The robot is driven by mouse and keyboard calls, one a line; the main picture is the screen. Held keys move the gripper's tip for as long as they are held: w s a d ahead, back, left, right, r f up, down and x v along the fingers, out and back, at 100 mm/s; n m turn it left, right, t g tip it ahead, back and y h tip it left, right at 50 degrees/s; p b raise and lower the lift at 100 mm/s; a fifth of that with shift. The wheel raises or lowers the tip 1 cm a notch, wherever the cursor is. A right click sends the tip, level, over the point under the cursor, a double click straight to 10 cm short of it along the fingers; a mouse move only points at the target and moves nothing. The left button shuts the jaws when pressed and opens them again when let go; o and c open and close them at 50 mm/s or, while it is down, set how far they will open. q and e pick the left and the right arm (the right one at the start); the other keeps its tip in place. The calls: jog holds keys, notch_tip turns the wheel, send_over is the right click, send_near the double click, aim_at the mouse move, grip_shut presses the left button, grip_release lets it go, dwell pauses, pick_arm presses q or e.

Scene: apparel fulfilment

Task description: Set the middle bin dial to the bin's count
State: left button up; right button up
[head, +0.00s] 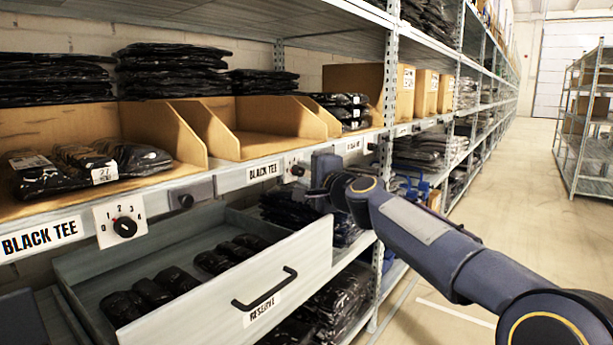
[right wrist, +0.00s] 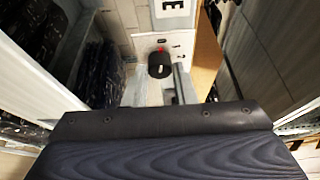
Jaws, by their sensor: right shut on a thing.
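The middle bin (head: 262,142) is a cardboard tray on the shelf, and the part of it that I can see is empty. Below it is a "BLACK TEE" label (head: 262,172), with the middle dial (head: 297,170) just right of it. In the right wrist view the dial (right wrist: 160,64) is a black knob with a red mark at its top. My right gripper (head: 309,182) reaches in from the right and is shut on the knob. The gripper hides part of the dial's face, so its setting is not readable.
The left bin (head: 20,208) holds several bagged black tees above its own dial (head: 125,227). An open drawer marked "RESERVE" (head: 215,305) juts out below, with several dark rolled items inside. Shelf uprights (head: 388,90) stand behind my arm. The aisle floor at the right is clear.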

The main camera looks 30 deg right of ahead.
jog(key=o, duration=1)
jog(key=s, duration=0.7)
jog(key=shift+s+b, duration=0.35)
jog(key=shift+s, duration=0.05)
jog(key=s+a+f+n+g+y, duration=0.1)
jog(key=s+a+f+n+g, duration=0.35)
jog(key=s+f, duration=0.55)
jog(key=s+a+f+n+g+y, duration=0.2)
jog(key=s+a+f+n+g, duration=0.3)
jog(key=s+f, duration=0.5)
jog(key=s+a+f+n+g+y, duration=0.1)
jog(key=s+a+f+n+g, duration=0.2)
jog(key=s+a+f+n, duration=0.7)
jog(key=d+r+m+p, duration=0.3)
jog(key=r+p, duration=3.2)
jog(key=p, duration=0.3)
jog(key=shift+w+d, duration=0.15)
jog(key=shift+w, duration=0.25)
